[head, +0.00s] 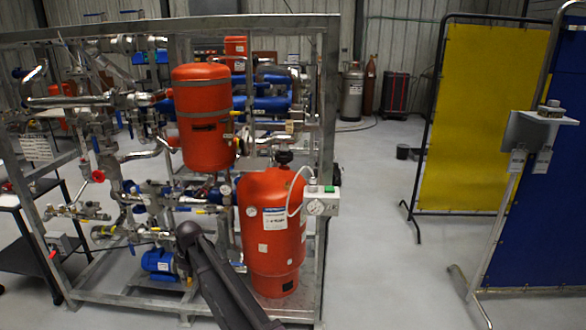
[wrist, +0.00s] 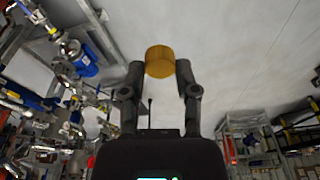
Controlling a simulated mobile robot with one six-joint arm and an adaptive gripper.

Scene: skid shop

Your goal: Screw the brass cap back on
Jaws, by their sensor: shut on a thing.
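The brass cap (wrist: 160,58) is a short, ribbed, gold-coloured cylinder. In the wrist view my gripper (wrist: 160,68) is shut on it, with one dark finger on each side. Nothing touches the cap apart from the fingers, and pale floor shows behind it. In the head view a dark link of my arm crosses the front of the skid; the gripper and cap cannot be made out there. A metal fitting (head: 550,106) sits on a small grey bracket (head: 530,132) at the right; I cannot tell whether it takes the cap.
A metal-framed skid (head: 322,180) with pipes, a red upper tank (head: 203,115) and a red lower tank (head: 272,235) fills the left. A yellow screen (head: 480,110) and a blue screen (head: 545,220) stand at the right. Grey floor (head: 385,260) lies clear between.

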